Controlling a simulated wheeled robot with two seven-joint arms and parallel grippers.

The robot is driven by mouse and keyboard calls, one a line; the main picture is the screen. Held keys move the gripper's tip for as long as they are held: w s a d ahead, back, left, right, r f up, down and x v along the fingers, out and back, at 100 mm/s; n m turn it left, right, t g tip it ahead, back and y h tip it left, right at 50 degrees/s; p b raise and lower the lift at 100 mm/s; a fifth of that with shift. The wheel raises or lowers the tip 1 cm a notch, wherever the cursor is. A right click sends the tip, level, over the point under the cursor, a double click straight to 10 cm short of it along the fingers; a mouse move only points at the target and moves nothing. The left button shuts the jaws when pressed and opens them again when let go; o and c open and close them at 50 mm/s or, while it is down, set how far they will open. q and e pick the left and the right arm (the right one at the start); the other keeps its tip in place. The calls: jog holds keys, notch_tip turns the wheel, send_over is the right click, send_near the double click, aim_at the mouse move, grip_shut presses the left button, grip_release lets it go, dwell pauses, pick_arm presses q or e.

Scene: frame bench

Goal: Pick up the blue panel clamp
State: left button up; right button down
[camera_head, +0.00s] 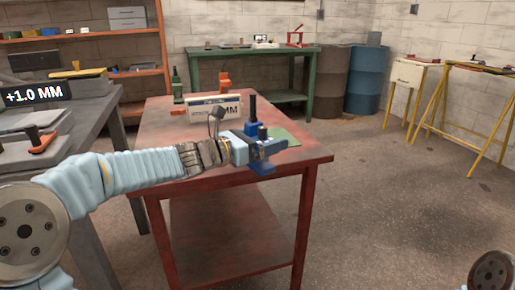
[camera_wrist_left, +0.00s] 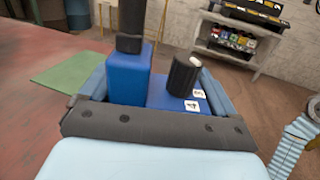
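The blue panel clamp (camera_wrist_left: 128,78) has a tall black post, a black knob (camera_wrist_left: 183,75) and small white labels on its blue base. In the head view the clamp (camera_head: 253,127) is at the near right part of the red table (camera_head: 305,160), partly hidden by my left gripper (camera_head: 266,149). In the left wrist view the fingers of my left gripper (camera_wrist_left: 155,95) are spread wide, one on each side of the clamp, which nearly fills the gap. I cannot tell whether they press on it. My right gripper is out of view.
A green mat (camera_wrist_left: 72,80) lies beside the clamp. A grey bench (camera_head: 85,120) is at left. The floor at right is open.

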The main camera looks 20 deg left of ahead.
pick_arm(q)
jog(key=c, duration=0.3)
jog(key=shift+c, duration=0.3)
jog(key=shift+r, duration=0.15)
